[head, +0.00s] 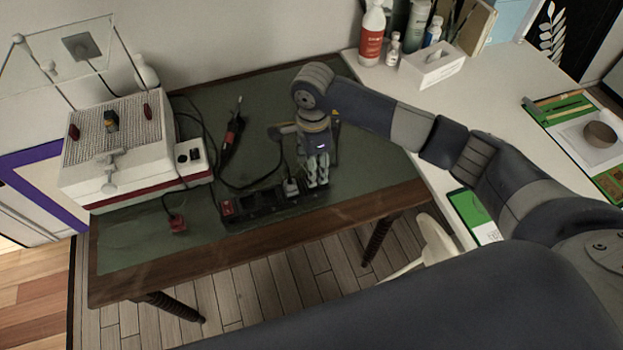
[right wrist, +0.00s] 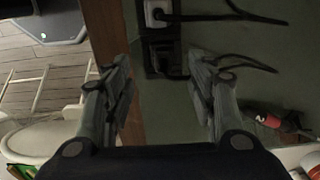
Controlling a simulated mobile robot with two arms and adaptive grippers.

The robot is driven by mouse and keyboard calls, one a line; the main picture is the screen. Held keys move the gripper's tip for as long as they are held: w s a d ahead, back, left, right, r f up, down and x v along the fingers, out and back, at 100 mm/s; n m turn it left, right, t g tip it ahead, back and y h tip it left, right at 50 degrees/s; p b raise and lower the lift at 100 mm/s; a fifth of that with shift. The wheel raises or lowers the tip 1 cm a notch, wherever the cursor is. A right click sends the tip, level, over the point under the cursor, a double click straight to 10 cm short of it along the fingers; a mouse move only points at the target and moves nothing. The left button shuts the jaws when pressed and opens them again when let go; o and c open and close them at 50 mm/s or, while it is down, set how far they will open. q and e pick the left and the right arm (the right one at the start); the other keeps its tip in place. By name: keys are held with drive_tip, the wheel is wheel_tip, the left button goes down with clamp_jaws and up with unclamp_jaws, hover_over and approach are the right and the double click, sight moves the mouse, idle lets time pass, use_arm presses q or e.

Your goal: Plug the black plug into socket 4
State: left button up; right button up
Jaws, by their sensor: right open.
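A black power strip (head: 258,203) lies along the front of the green mat, with a red switch (head: 228,207) at its left end. A white plug (head: 291,187) sits in it near its right end; it also shows in the right wrist view (right wrist: 157,13). My right gripper (head: 318,184) points down at the strip's right end. In the right wrist view its open fingers (right wrist: 160,75) stand either side of a dark block (right wrist: 160,55) at the strip's end; I cannot tell whether this is the black plug or an empty socket. My left gripper is out of view.
A red plug (head: 177,224) lies on the mat left of the strip. A red-handled tool (head: 232,132) and loose black cables (head: 250,185) lie behind it. A white box device (head: 130,150) stands at left. A white table (head: 420,130) with bottles adjoins at right.

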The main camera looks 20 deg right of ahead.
drive_tip(key=f+p, duration=0.1)
drive_tip(key=f, duration=0.1)
drive_tip(key=f+p, duration=0.1)
drive_tip(key=f, duration=0.1)
drive_tip(key=shift+w+a+f, duration=0.1)
drive_tip(key=shift+w+f, duration=0.1)
drive_tip(key=shift+f, duration=0.4)
drive_tip(key=c, duration=1.2)
drive_tip(key=shift+o, duration=0.2)
drive_tip(key=shift+r, duration=0.1)
